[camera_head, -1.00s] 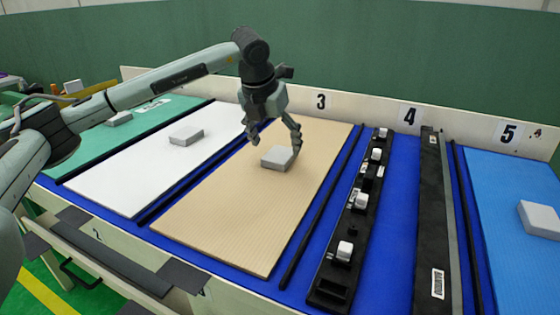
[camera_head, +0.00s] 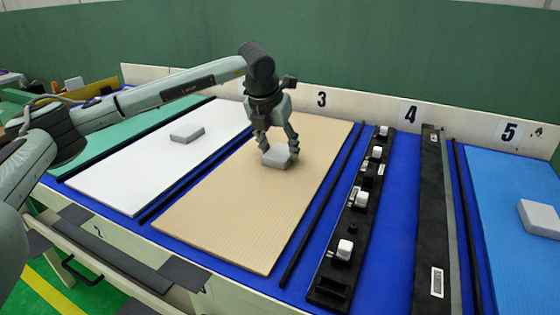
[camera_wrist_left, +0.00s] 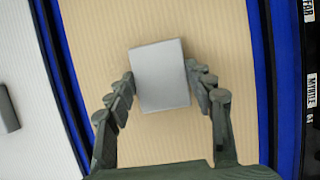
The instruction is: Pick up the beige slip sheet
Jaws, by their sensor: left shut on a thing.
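The beige slip sheet (camera_head: 225,215) lies flat on the blue table, under the number 3 board. A light grey block (camera_head: 277,157) sits on its upper middle part. My left gripper (camera_head: 278,150) is over the sheet with its fingers at two sides of the block, shut on it. In the left wrist view the grey block (camera_wrist_left: 160,75) is between the two fingertips, with the beige sheet (camera_wrist_left: 165,25) below it. Whether the block is lifted off the sheet I cannot tell. My right gripper is not in view.
A white sheet (camera_head: 135,182) with a grey block (camera_head: 187,133) lies to the left, and a green sheet (camera_head: 110,132) beyond it. Black rails (camera_head: 343,215) with white clips stand to the right. A blue sheet (camera_head: 510,255) with a grey block (camera_head: 540,217) is at far right.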

